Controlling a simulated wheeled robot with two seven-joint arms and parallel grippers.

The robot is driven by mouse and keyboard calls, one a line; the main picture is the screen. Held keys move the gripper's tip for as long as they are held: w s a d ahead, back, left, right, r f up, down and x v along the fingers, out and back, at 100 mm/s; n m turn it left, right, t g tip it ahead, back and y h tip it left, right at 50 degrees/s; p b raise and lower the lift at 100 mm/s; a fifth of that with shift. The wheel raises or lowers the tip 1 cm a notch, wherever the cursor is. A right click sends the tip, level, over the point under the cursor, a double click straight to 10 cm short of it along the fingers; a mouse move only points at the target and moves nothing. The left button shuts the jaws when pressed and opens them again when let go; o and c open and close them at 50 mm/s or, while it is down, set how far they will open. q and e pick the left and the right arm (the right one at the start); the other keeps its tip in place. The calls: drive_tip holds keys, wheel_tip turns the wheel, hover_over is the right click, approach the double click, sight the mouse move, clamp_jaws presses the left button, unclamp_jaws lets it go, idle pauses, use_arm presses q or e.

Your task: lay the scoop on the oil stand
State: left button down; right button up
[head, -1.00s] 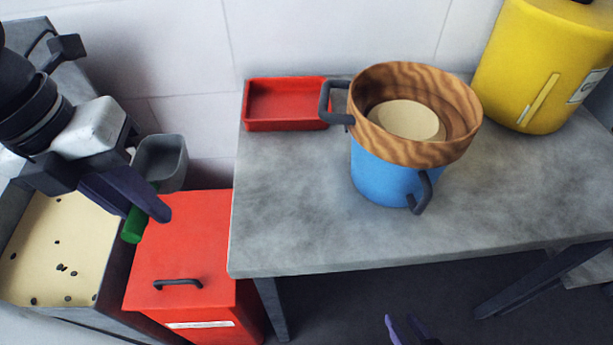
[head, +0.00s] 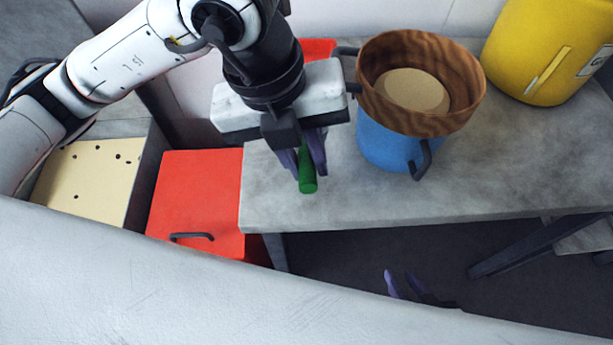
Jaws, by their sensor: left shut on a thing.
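My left gripper (head: 304,166) is shut on the green handle (head: 308,184) of the scoop, above the left part of the grey-topped table (head: 460,180), which I take to be the oil stand. The handle's end points toward the front of the table. The scoop's grey bowl is hidden behind my gripper and wrist. I cannot tell whether the scoop touches the tabletop. My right gripper (head: 404,284) is empty, low in front of the table, with its fingers apart.
A blue pot (head: 385,143) with a wood-grained ring (head: 440,120) on top stands just right of my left gripper. A yellow canister (head: 540,50) stands at back right. A red tray (head: 318,48) is mostly hidden behind my arm. A red box (head: 195,195) stands left of the table.

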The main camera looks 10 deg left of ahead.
use_arm(q)
drive_tip(key=f, duration=0.5)
drive_tip(key=shift+s+a+f, duration=0.1)
drive_tip(key=shift+a+f, duration=0.1)
drive_tip(key=shift+a, duration=0.05)
drive_tip(key=shift+d+f, duration=0.2)
drive_tip(key=shift+f, duration=0.35)
drive_tip(key=c, duration=1.6)
unclamp_jaws()
drive_tip(key=shift+c, duration=0.2)
drive_tip(key=w+v, duration=0.1)
drive_tip(key=v, duration=1.1)
drive_tip(key=shift+s+p, duration=0.35)
drive_tip(key=shift+p, duration=0.1)
